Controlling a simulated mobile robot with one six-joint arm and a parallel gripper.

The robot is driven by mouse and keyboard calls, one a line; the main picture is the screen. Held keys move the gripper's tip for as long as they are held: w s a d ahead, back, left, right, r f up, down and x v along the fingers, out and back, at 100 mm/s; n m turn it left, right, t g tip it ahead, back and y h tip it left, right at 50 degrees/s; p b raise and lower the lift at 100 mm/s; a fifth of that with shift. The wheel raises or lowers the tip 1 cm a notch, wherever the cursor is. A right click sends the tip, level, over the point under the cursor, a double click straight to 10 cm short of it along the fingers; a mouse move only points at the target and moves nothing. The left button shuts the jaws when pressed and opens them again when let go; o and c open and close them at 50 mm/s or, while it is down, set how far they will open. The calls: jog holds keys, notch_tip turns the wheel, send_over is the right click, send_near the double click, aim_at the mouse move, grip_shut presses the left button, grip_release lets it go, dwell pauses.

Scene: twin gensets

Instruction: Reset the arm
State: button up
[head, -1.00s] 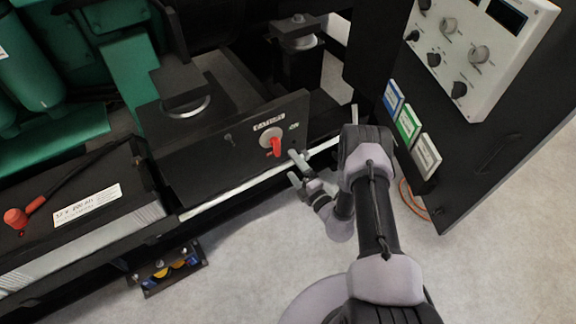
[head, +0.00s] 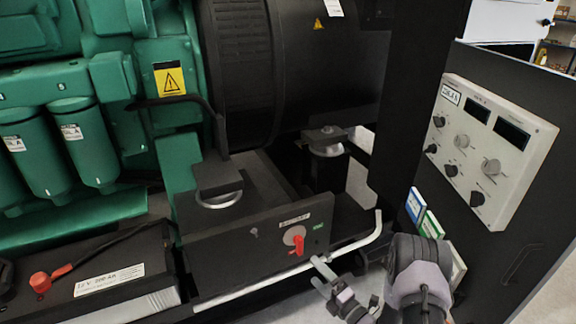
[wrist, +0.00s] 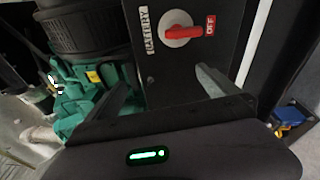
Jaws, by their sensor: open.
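My gripper (head: 319,273) is open and empty, in front of the black battery switch panel (head: 222,252), a little below and right of the red rotary switch handle (head: 298,245). In the wrist view the open fingers of my gripper (wrist: 160,90) point toward the panel, apart from the red handle (wrist: 185,33). The handle lies along its grey disc and points to the OFF label (wrist: 210,26). Nothing is between the fingers.
A pale rail (head: 290,268) runs just below the panel. The open cabinet door with a control box (head: 487,150) stands at the right. A battery (head: 90,285) with a red terminal is at lower left. The green engine (head: 75,130) fills the left.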

jog(key=s+a+r+n+g+y, duration=0.2)
jog(key=s+a+r+n+g, duration=0.1)
jog(key=a+r+n+g, duration=0.25)
jog(key=s+a+r+n+g+y, duration=0.2)
jog(key=s+a+r+n, duration=0.15)
jog(key=r+n, duration=0.45)
jog(key=s+a+r+n+g+y, duration=0.2)
jog(key=a+r+n+g, duration=0.25)
jog(key=r, duration=0.45)
jog(key=s+r+n+g+h, duration=0.2)
jog(key=s+r+n+h, duration=0.15)
jog(key=s+n, duration=0.45)
jog(key=s+r+n+g+h, duration=0.1)
jog(key=s+r+n+h, duration=0.25)
jog(key=s+n, duration=0.45)
jog(key=s+d+r+n+t+h, duration=0.2)
jog(key=s+d+n+t+h, duration=0.3)
jog(key=d+n, duration=0.3)
jog(key=shift+s+d+r+h, duration=0.25)
jog(key=shift+s+d+h, duration=0.3)
jog(key=shift+d+h, duration=0.25)
